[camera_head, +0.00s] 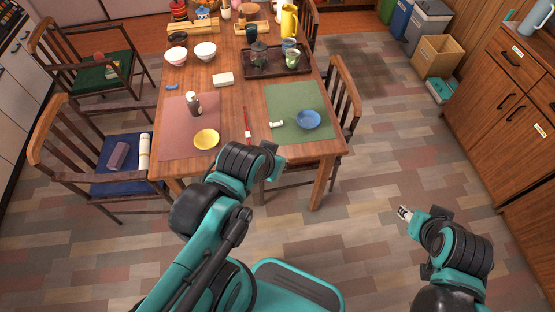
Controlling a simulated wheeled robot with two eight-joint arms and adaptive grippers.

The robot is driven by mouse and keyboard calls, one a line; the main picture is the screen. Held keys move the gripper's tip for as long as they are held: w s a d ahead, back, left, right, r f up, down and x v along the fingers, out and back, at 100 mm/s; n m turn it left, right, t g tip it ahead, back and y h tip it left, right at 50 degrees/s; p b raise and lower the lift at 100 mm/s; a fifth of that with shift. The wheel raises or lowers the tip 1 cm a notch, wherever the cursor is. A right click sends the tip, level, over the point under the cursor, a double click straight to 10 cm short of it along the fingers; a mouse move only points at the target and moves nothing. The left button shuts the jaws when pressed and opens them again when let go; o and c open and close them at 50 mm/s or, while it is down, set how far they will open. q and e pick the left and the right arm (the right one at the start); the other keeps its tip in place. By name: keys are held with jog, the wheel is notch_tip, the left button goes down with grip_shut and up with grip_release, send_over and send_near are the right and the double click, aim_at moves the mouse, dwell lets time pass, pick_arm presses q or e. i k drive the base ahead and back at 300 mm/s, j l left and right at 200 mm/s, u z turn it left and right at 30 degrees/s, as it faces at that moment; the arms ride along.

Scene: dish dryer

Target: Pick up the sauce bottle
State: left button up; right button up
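The sauce bottle (194,105) is a small dark bottle with a white top. It stands upright on the pink placemat (176,134) at the left front of the wooden table. My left gripper (270,148) is at the table's near edge, to the right of and nearer than the bottle, and apart from it. Its fingers are mostly hidden behind the wrist. My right gripper (404,213) is over the open floor right of the table, far from the bottle. Its fingertips are too small to tell open from shut.
A yellow bowl (206,139) sits close in front of the bottle. A red stick-like item (247,124) lies between the mats. A blue bowl (308,119) is on the green mat (283,97). A dark tray (262,69) stands farther back. Chairs flank the table.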

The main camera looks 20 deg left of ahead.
aim_at(193, 103)
jog(key=u, duration=1.65)
